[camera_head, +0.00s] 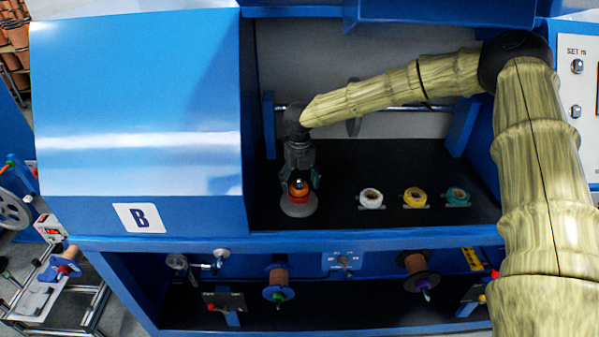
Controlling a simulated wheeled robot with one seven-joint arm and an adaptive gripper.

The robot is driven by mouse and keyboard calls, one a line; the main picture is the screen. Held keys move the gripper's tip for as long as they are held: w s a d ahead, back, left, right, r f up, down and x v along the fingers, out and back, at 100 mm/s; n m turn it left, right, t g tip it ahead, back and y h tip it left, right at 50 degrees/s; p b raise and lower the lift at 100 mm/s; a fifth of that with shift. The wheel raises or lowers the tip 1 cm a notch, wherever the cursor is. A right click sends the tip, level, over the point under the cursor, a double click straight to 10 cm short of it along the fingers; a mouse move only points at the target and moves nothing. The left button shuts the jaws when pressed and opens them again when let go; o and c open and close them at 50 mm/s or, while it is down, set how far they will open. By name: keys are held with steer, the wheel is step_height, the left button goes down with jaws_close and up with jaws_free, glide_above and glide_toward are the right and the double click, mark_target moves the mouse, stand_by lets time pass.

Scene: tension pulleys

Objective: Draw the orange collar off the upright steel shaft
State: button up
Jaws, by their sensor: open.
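The orange collar (299,192) sits low on the upright steel shaft (298,182), above a round grey base (299,208). Only the rounded tip of the shaft shows. My gripper (300,184) points down over the collar from above. Its teal fingers stand apart, one at each side of the collar. I cannot tell whether the fingers touch it.
A white ring (371,198), a yellow ring (414,197) and a teal ring (457,196) stand in a row to the right on the black shelf (335,165). A blue housing panel marked B (140,217) borders the left. A horizontal rod passes behind my arm.

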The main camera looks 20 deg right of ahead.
steer(key=shift+w+f, duration=0.2)
steer(key=shift+f, duration=0.35)
steer(key=shift+s, duration=0.1)
steer(key=shift+r, duration=0.1)
steer(key=shift+c, duration=0.2)
steer(key=c, duration=1.1)
steer(key=shift+o, duration=0.2)
steer(key=shift+r+p, duration=1.6)
steer(key=shift+r, duration=0.25)
steer(key=shift+r+p, duration=1)
steer(key=shift+r, duration=0.4)
